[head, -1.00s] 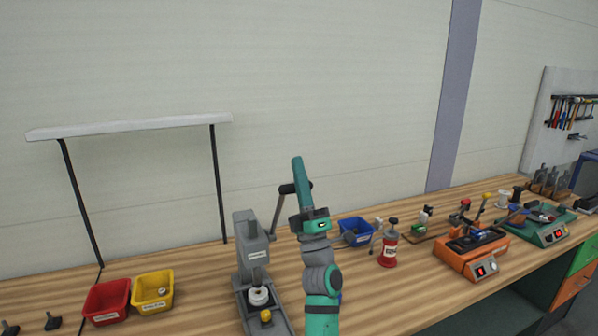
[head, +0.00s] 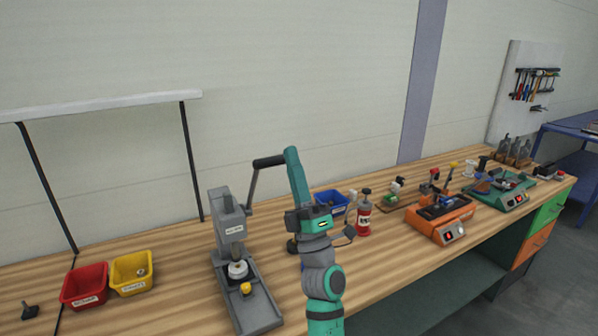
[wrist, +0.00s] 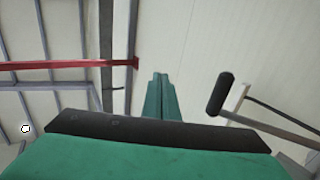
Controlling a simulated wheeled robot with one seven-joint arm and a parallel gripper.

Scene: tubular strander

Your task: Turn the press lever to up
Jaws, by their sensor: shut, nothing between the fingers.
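The grey press (head: 229,225) stands on the bench in the head view. Its lever (head: 251,188) points upward from the right side of the press head, with a black handle (head: 269,161) at its top. My gripper (head: 291,152) points up, fingers shut and empty, just right of the handle's end; I cannot tell from the head view whether they touch. In the wrist view the closed teal fingers (wrist: 160,78) stand left of the black handle (wrist: 220,93), with a visible gap between them.
Red (head: 86,287) and yellow (head: 132,273) bins lie left of the press. A blue bin (head: 331,201), a red bottle-like item (head: 364,216) and an orange device (head: 441,219) stand to the right. A lamp-like frame (head: 100,108) rises at the back left.

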